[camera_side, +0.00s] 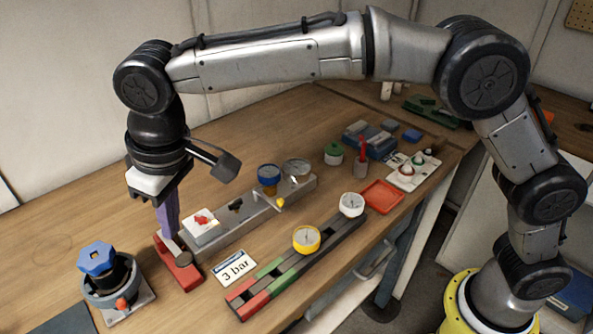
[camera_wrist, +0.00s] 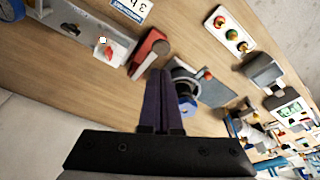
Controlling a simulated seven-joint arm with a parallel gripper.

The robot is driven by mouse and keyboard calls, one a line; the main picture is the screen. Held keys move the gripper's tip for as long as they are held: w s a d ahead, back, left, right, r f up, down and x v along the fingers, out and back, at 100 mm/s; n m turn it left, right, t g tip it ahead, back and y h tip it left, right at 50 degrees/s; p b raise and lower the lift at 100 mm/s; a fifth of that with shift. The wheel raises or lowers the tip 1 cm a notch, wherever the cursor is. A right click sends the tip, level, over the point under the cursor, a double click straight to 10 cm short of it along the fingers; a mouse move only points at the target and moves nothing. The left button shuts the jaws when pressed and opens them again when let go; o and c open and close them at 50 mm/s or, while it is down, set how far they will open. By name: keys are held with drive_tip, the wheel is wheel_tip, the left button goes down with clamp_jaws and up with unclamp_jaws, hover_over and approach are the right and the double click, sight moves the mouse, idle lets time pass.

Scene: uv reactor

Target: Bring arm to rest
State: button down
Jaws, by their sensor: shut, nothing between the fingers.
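My gripper (camera_side: 168,216) is at the left of the side view, pointing down, its purple fingers pressed together with nothing between them. In the wrist view the closed fingers (camera_wrist: 161,75) show at the centre. In the side view the fingertips are in front of or just above a red block with a grey lever (camera_side: 180,265); I cannot tell whether they touch it. The same red block (camera_wrist: 150,50) shows beyond the fingertips in the wrist view. A device with a blue knob (camera_side: 98,258) stands left of the gripper.
A grey rail (camera_side: 235,222) with a red-cross switch (camera_side: 202,222) and gauges lies right of the gripper. A "3 bar" card (camera_side: 235,266) lies in front. A coloured strip (camera_side: 275,278) holds a yellow gauge (camera_side: 306,239). A red tray (camera_side: 381,196) is farther right. Bare wood lies behind the rail.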

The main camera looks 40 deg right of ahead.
drive_tip(key=shift+r, duration=0.85)
